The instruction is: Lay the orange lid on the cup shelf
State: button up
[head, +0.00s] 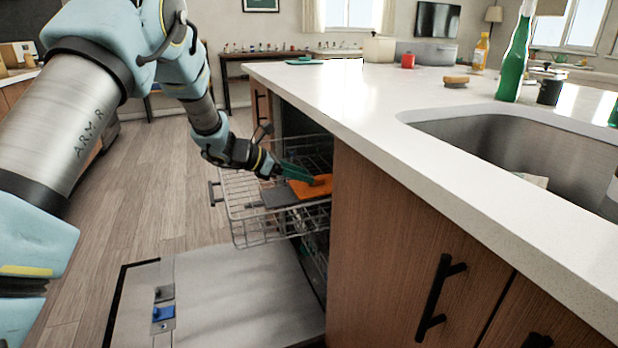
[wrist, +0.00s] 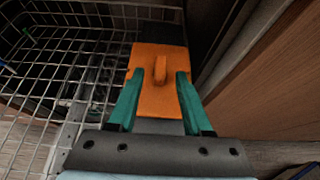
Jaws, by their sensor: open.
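The orange lid (head: 312,186) lies in the pulled-out upper dishwasher rack, on a dark grey flat shelf (head: 277,197) along the rack's right side. In the wrist view the orange lid (wrist: 158,100) is a flat rectangle with a raised handle in its middle. My gripper (head: 295,172) reaches down to it from the left. In the wrist view my gripper's green fingers (wrist: 164,78) are open, one on each side of the lid's handle, with a gap to it. I cannot tell whether the fingertips touch the lid's top.
The wire rack (head: 240,215) is out over the lowered dishwasher door (head: 235,290). The wooden cabinet (head: 390,240) stands close on the right, under the white counter (head: 330,95). Floor to the left is clear.

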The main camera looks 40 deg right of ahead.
jog(key=v, duration=0.9)
jog(key=shift+a+r, duration=0.1)
jog(key=shift+w, duration=0.2)
jog(key=w+a+r+n+t+y, duration=0.1)
jog(key=w+a+r+n+t, duration=0.1)
jog(key=w+a+n+t, duration=0.6)
jog(key=w+a+r+n+t+y, duration=0.1)
jog(key=w+a+r+n+t, duration=0.15)
jog(key=w+a+n, duration=0.95)
jog(key=s+a+f+n+t+y, duration=0.2)
jog(key=s+a+n+y, duration=0.3)
jog(key=a+n, duration=0.75)
jog(key=s+a+f+n+g+y, duration=0.25)
jog(key=s+a+n, duration=0.45)
jog(key=a+n, duration=0.45)
jog(key=s+a+f+n+g+y, duration=0.1)
jog(key=s+a+n+g, duration=0.1)
jog(key=s+n, duration=0.4)
jog(key=s+a+f+n+g, duration=0.1)
jog(key=s+a+n+g, duration=0.1)
jog(key=s+n, duration=0.5)
jog(key=shift+s+a+y, duration=0.3)
jog(key=shift+s+y, duration=0.05)
jog(key=shift+s, duration=0.55)
